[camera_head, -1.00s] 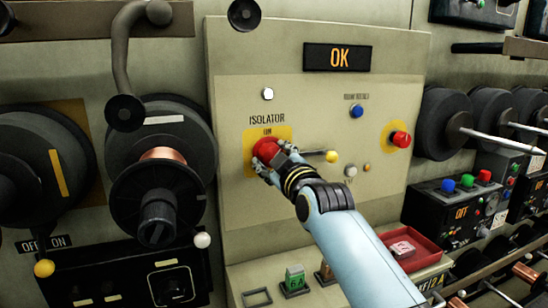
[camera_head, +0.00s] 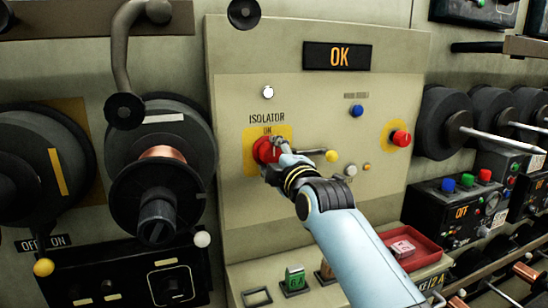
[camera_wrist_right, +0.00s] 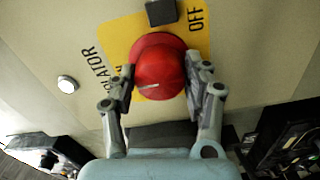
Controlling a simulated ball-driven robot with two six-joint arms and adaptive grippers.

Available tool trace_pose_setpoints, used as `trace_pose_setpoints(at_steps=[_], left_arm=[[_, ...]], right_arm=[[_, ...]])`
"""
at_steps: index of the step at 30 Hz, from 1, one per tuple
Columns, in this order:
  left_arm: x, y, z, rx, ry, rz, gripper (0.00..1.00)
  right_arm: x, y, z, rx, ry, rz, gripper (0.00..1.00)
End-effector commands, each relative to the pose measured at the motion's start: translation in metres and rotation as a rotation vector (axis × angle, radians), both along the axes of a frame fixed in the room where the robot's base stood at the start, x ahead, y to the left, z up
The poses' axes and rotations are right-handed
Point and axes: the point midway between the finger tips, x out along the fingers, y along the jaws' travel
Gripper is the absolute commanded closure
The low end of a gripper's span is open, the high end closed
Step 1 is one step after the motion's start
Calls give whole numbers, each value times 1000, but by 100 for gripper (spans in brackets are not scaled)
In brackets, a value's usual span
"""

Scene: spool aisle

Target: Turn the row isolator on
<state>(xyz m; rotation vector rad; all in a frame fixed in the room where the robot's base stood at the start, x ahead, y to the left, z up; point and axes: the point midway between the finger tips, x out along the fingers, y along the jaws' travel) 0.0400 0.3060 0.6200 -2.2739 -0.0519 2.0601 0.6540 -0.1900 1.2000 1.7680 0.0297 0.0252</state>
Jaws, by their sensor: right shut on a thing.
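The isolator is a round red knob (camera_head: 263,149) on a yellow plate (camera_head: 250,165), under the word ISOLATOR on the beige panel. My right gripper (camera_head: 277,150) is at the knob, its fingers closed on the knob's sides and hiding part of it. In the right wrist view the red knob (camera_wrist_right: 158,68) sits between the two fingers of my right gripper (camera_wrist_right: 168,80). The word OFF shows on the yellow plate there, and a pale mark shows on the knob's lower left. The ON lettering is partly hidden there. My left gripper is not in view.
A yellow-tipped lever (camera_head: 331,156) lies just right of my gripper. A red tray (camera_head: 408,247) is below. Wire spools (camera_head: 160,160) stand left.

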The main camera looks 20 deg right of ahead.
Motion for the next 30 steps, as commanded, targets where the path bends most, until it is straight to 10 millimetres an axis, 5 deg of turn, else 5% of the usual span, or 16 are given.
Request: trace_pose_setpoints(at_steps=[15,16,20,30], left_arm=[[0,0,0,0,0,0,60],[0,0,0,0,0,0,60],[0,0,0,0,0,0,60],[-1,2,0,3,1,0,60]], right_arm=[[0,0,-1,-18,1,0,82],[0,0,-1,-18,1,0,46],[0,0,-1,-17,1,0,29],[-3,0,-1,-16,0,0,26]])
